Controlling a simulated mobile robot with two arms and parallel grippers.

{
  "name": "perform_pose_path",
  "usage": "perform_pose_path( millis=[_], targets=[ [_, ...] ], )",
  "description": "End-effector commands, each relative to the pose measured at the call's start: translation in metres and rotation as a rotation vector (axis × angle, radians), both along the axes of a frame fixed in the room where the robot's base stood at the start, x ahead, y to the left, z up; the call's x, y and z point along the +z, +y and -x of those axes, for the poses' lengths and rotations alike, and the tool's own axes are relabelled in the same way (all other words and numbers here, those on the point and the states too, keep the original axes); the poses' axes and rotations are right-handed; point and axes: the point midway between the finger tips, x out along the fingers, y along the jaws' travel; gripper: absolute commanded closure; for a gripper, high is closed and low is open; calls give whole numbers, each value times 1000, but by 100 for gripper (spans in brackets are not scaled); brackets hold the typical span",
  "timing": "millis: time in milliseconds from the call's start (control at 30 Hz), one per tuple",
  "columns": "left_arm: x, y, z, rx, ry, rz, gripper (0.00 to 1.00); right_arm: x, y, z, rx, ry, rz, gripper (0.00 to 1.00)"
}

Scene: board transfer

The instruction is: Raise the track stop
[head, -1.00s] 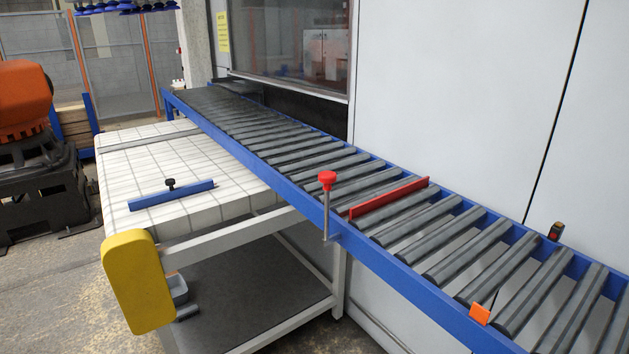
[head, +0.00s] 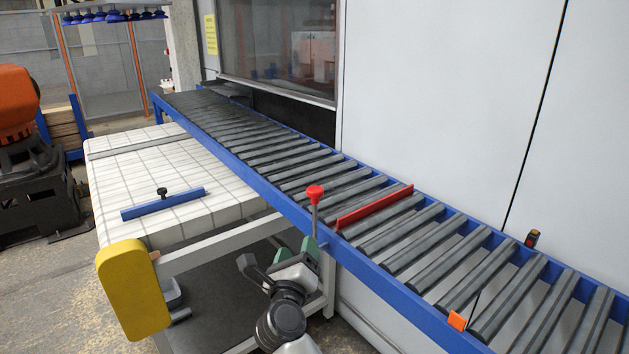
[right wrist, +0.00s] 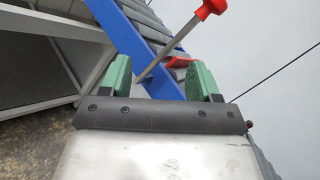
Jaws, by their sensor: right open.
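The track stop, a red bar (head: 375,208), lies across the conveyor between rollers. A steel rod (head: 315,218) with a red knob (head: 315,192) on top stands at the conveyor's near side rail. My right gripper (head: 294,254) is open, with green fingers, just below and beside the knob at that rail. In the right wrist view, the rod (right wrist: 175,48) slants between the open fingers (right wrist: 158,82), its red knob (right wrist: 214,6) beyond them at the top. Whether the fingers touch the rod I cannot tell. My left gripper is not in view.
The blue-railed roller conveyor (head: 400,290) runs along a grey wall. A white gridded table (head: 120,185) stands left of it, bearing a blue bar with a black knob (head: 163,204). A yellow block (head: 133,290) is at the table's near corner. An orange tab (head: 457,321) sits on the near rail.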

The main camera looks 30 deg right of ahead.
Motion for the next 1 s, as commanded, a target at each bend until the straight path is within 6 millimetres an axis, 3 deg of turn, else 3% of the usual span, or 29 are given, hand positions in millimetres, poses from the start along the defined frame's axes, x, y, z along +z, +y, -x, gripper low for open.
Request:
perform_pose_path(
  millis=[33, 100, 200, 300, 467, 1000],
  targets=[
    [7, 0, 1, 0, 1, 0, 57, 33, -5, 6, -2, -89, -133, 38],
    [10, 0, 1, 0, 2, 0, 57, 60, -8, 14, 9, -178, -298, 38],
    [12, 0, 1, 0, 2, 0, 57, 85, -9, 23, 36, -261, -463, 38],
    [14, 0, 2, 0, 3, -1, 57, 97, -8, 28, 56, -299, -551, 38],
    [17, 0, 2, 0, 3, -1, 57, 102, -14, 21, 66, -311, -581, 38],
    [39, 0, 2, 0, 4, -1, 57, 101, -72, -47, 64, -308, -575, 38]
  ],
)
